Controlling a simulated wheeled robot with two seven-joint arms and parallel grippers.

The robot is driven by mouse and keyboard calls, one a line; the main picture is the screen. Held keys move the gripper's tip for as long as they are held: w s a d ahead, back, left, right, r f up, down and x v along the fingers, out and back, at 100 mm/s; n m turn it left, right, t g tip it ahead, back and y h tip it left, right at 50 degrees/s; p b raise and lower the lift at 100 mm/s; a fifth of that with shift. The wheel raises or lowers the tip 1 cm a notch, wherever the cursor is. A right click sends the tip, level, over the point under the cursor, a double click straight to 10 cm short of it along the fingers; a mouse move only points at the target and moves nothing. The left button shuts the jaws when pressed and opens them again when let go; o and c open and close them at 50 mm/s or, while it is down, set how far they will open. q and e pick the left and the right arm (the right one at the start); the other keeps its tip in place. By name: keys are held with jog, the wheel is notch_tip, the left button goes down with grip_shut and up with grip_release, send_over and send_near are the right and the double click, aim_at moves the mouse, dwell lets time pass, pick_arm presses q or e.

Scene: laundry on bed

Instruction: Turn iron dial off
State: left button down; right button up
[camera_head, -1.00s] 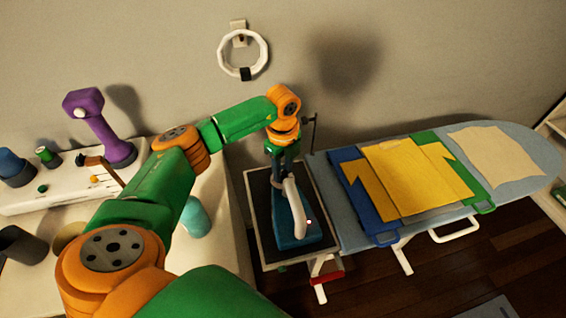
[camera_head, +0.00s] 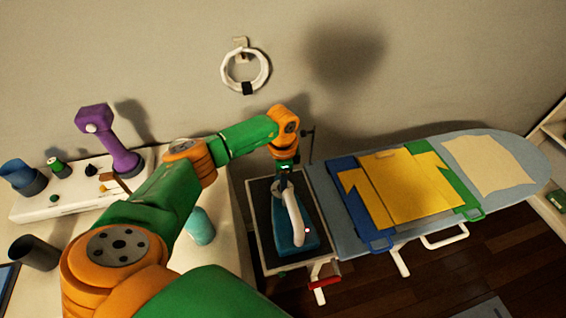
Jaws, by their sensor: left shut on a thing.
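The iron (camera_head: 297,232), blue with a white handle, rests on the dark rest plate (camera_head: 262,225) at the left end of the ironing board. A small red light shows on its right side. My left gripper (camera_head: 285,182) reaches down from above to the rear of the iron and is shut at its back end, around where a dial would be. The fingertips and the dial are too small and hidden to make out. My right gripper is not in view.
The ironing board (camera_head: 465,150) holds a yellow shirt on a blue and green folding board (camera_head: 372,215) and a cream cloth (camera_head: 490,165). A white cabinet (camera_head: 225,240) with a purple device (camera_head: 122,155) and cups stands at left. A white ring hangs on the wall (camera_head: 245,72).

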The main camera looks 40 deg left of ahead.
pick_arm(q)
jog(key=shift+n+p, duration=0.35)
jog(key=shift+n, duration=0.45)
jog(key=shift+s+f, duration=0.1)
jog(key=c, duration=0.8)
grip_release()
notch_tip(320, 180, up, 6)
jog(key=shift+r+b, duration=0.1)
jog(key=shift+b, duration=0.55)
jog(key=shift+r, duration=0.5)
jog(key=shift+f, duration=0.1)
